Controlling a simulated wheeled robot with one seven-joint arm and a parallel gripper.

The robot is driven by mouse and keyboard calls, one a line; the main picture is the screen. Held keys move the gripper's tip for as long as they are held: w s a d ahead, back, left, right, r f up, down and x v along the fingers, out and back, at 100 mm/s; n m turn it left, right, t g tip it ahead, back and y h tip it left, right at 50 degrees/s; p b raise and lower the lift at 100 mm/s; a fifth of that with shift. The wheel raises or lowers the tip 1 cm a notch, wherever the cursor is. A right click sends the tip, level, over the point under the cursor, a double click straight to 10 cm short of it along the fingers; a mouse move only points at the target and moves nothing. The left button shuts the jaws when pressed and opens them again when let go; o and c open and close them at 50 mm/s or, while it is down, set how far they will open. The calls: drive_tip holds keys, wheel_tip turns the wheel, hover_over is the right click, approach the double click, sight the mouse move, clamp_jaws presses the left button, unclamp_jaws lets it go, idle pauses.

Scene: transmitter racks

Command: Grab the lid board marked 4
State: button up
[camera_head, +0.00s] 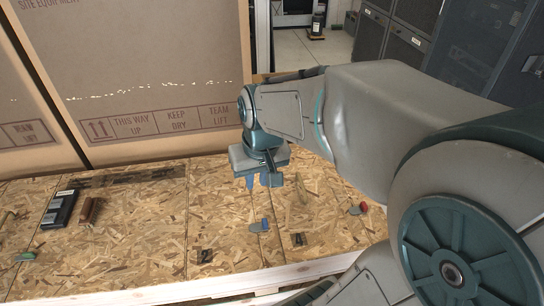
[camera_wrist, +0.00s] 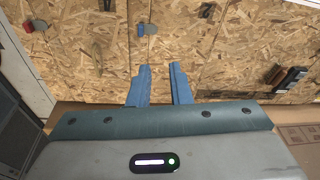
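The lid board marked 4 (camera_head: 335,220) is a tan chipboard panel at the right of the row. Its dark label (camera_head: 298,239) sits near the front edge, and the board also shows at the left in the wrist view (camera_wrist: 70,45). My gripper (camera_head: 254,185) is above the boards near the left side of board 4, pointing down. In the wrist view its two blue fingers (camera_wrist: 160,70) are apart with nothing between them. I cannot tell how high the fingertips are.
A board marked 2 (camera_head: 225,215) lies to the left. A blue-and-grey item (camera_head: 262,226) lies in front of my gripper. A red-ended tool (camera_head: 358,209), black box (camera_head: 60,208) and brown cylinder (camera_head: 90,210) also lie there. Large cartons (camera_head: 150,60) stand behind.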

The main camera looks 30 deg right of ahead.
drive_tip(key=w+d+f+m+g+b, duration=0.1)
drive_tip(key=w+d+f+b, duration=0.2)
drive_tip(key=w+d+f, duration=0.6)
drive_tip(key=g+h+b, duration=0.2)
drive_tip(key=h, duration=0.2)
approach(301, 182)
drive_tip(key=shift+m, duration=0.4)
drive_tip(key=b+x, duration=0.1)
drive_tip(key=x, duration=0.3)
drive_tip(key=shift+d+f, duration=0.15)
drive_tip(key=shift+x, duration=3.2)
drive_tip(key=shift+s, duration=0.2)
clamp_jaws()
